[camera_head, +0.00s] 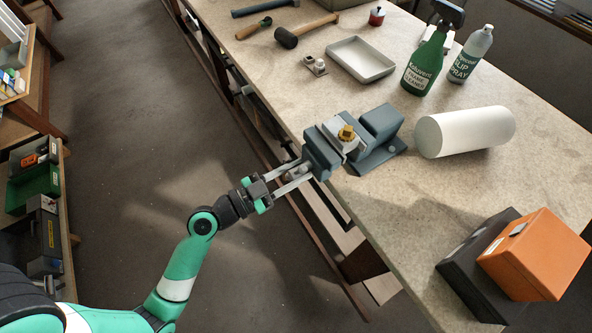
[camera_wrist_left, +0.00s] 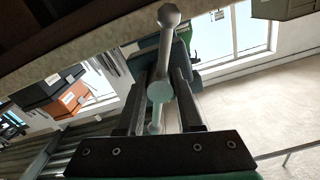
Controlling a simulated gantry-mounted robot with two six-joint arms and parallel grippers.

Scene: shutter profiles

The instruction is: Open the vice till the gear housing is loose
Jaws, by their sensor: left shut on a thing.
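The blue-grey vice (camera_head: 381,121) stands at the left edge of the workbench. The gear housing (camera_head: 335,128), a pale block with a brass-coloured part on top, sits between its jaws. No gap shows between housing and jaws from this angle. My left gripper (camera_head: 304,170) is at the vice's front, its fingers shut on the vice handle. In the left wrist view the handle (camera_wrist_left: 170,17) is a grey bar with a knobbed end, running between the two fingers past a round pale hub (camera_wrist_left: 160,91). My right gripper is not in view.
A white roll (camera_head: 466,131) lies right of the vice. A green spray bottle (camera_head: 426,62), a grey bottle (camera_head: 471,55) and a shallow tray (camera_head: 360,60) stand behind. An orange box (camera_head: 536,254) and a black case (camera_head: 480,262) sit at front right. Bench between is clear.

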